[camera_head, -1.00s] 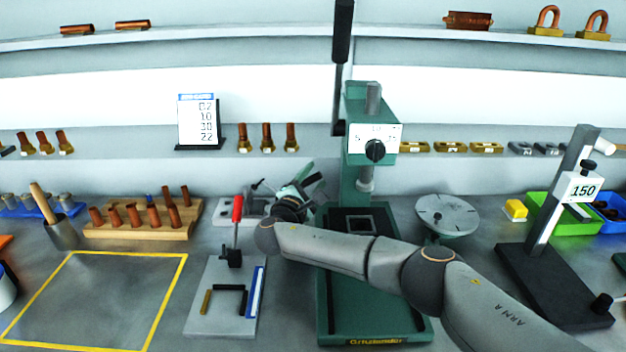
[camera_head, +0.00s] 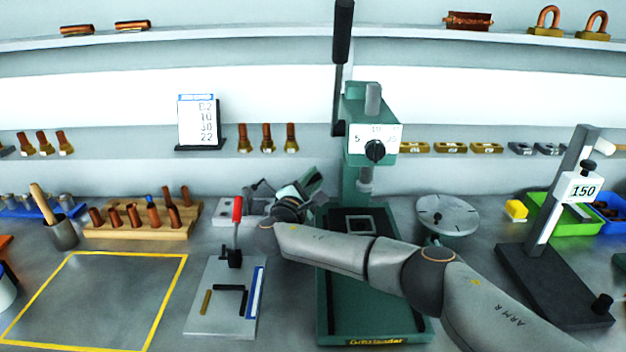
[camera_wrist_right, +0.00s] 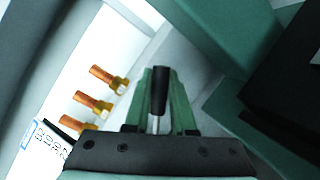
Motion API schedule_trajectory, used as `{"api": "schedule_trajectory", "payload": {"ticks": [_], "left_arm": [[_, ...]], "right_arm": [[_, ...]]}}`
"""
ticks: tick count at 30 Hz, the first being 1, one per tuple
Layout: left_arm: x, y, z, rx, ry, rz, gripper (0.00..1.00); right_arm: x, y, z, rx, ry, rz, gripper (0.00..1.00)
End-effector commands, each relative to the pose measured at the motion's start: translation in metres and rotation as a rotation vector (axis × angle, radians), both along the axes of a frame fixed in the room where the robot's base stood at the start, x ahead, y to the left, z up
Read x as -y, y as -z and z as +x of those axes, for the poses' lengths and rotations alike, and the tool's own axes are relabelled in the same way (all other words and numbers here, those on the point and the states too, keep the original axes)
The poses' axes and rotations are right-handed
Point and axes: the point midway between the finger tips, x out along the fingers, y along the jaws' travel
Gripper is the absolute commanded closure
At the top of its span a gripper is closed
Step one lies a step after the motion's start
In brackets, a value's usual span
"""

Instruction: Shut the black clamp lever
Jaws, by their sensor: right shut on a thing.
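The black clamp lever (camera_wrist_right: 159,92) shows in the right wrist view as a black grip on a thin metal rod. It lies between the green fingers of my right gripper (camera_wrist_right: 160,100), which is shut on it. In the head view my right gripper (camera_head: 308,182) is behind the grey fixture, left of the green press. The clamp's light grey base (camera_head: 226,212) and metal linkage (camera_head: 262,188) show to the left of the gripper. The gripper and wrist hide part of the clamp. My left gripper is not in view.
The green press (camera_head: 372,300) stands close right of my gripper. A grey fixture with a red-handled clamp (camera_head: 237,208) stands in front. A wooden rack (camera_head: 140,232) of copper parts is at left. The yellow-outlined area (camera_head: 95,300) is clear.

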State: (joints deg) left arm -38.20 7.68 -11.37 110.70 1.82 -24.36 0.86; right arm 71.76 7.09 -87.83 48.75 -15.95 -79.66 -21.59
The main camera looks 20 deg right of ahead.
Motion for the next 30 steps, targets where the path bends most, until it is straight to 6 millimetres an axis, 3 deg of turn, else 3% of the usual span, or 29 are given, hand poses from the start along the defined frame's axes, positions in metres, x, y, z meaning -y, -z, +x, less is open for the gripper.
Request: {"api": "schedule_trajectory", "payload": {"ticks": [30], "left_arm": [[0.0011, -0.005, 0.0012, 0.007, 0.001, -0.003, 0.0]], "right_arm": [[-0.0023, -0.0024, -0.0002, -0.018, 0.0, -0.045, 1.0]]}}
